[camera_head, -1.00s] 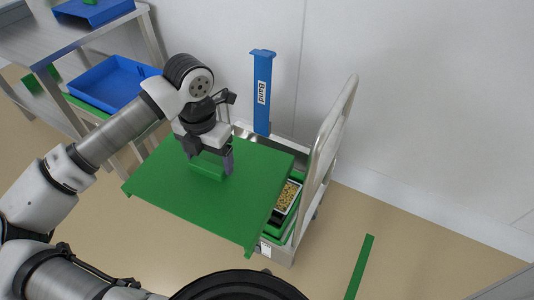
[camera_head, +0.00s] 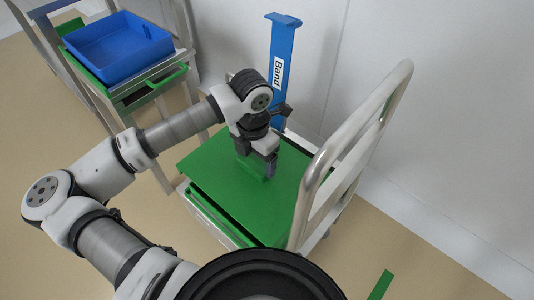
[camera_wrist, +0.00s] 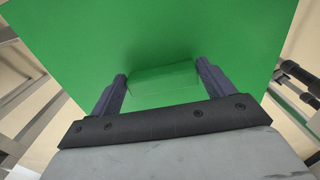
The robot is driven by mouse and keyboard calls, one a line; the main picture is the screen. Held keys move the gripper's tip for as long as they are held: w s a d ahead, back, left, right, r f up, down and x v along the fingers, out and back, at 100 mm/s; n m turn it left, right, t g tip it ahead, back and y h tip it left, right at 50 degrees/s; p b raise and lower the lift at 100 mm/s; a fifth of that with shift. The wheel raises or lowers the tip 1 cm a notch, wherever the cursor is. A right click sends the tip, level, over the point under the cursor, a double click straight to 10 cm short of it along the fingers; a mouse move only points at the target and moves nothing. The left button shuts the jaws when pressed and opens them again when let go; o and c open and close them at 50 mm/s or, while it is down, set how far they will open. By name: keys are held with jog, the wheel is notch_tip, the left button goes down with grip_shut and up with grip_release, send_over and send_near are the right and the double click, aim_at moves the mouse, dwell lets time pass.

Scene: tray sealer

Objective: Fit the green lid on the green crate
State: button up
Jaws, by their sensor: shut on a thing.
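The green lid (camera_head: 225,190) is a flat square plate with a raised green handle in its middle. My gripper (camera_head: 257,170) is shut on that handle from above. In the wrist view my gripper (camera_wrist: 160,84) has a finger on each side of the handle, and the lid (camera_wrist: 150,35) fills most of the picture. The green crate (camera_head: 214,213) is under the lid on the trolley, mostly hidden. Its rim shows below the lid's front left edge. I cannot tell whether the lid is seated; a dark gap shows along that edge.
The trolley's metal push handle (camera_head: 305,195) rises close to the lid's right side. A blue post marked "Band" (camera_head: 280,75) stands behind, by the wall. A blue tray (camera_head: 118,48) sits on a rack at the upper left.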

jog(key=shift+w+d+f, duration=0.1)
jog(key=shift+d+f, duration=0.05)
jog(key=shift+f, duration=0.15)
jog(key=shift+f+b, duration=0.95)
jog(key=shift+f, duration=0.55)
notch_tip(320, 180, down, 2)
jog(key=shift+f+b, duration=0.1)
jog(key=shift+b, duration=1.1)
jog(key=shift+f+b, duration=0.15)
jog(key=shift+b, duration=0.7)
jog(key=o, duration=1.4)
jog(key=shift+c, duration=0.2)
jog(key=shift+c, duration=0.9)
